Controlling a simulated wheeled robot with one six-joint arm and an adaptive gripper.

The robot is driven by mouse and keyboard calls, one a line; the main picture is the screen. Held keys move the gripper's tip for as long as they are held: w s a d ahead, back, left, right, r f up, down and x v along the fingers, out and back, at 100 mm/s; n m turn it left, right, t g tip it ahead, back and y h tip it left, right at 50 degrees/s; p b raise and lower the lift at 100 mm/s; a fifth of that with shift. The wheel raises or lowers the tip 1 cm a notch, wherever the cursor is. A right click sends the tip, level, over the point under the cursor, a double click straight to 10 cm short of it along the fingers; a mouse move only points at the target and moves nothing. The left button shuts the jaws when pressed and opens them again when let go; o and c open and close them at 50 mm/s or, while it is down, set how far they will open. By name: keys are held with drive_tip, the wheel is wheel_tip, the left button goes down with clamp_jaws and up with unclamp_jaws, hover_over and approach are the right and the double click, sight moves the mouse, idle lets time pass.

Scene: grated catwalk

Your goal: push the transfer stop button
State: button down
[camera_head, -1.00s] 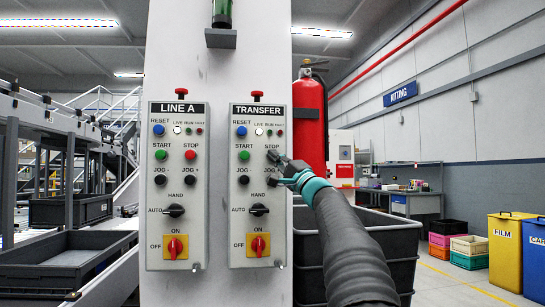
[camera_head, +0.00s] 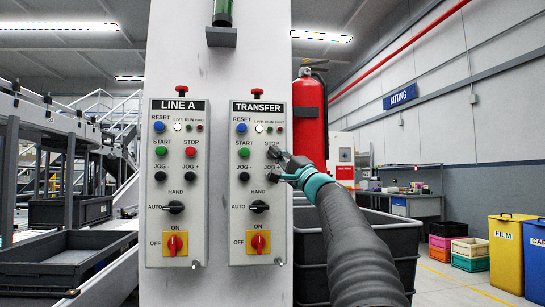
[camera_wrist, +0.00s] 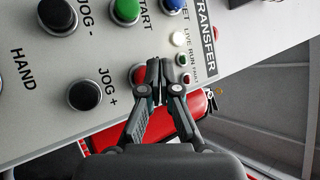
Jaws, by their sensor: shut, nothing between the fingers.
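The TRANSFER panel (camera_head: 240,190) is the right one of two grey control panels on a white column. Its red STOP button (camera_wrist: 137,74) shows in the wrist view, partly covered by my fingers. In the head view the button is hidden behind my gripper (camera_head: 276,153), whose tips are just under the STOP label. In the wrist view my gripper (camera_wrist: 154,64) is shut and empty, its tips over the right part of the button. I cannot tell whether the tips touch it.
The black JOG + button (camera_wrist: 84,94) is beside STOP, and the green START button (camera_head: 243,153) is left of it. The LINE A panel (camera_head: 177,220) has the same layout. A red fire extinguisher (camera_head: 309,118) hangs right of the column. Dark bins (camera_head: 375,245) stand below.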

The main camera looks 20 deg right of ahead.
drive_tip(key=shift+s+a+b, duration=0.25)
drive_tip(key=shift+s+b, duration=0.4)
drive_tip(key=shift+s, duration=0.15)
drive_tip(key=shift+s+a+b, duration=0.2)
drive_tip(key=shift+s+b, duration=0.4)
drive_tip(key=shift+s, duration=0.2)
drive_tip(key=shift+s+a+b, duration=0.25)
drive_tip(key=shift+s+b, duration=0.4)
drive_tip(key=shift+s, duration=0.15)
drive_tip(key=shift+a, duration=0.1)
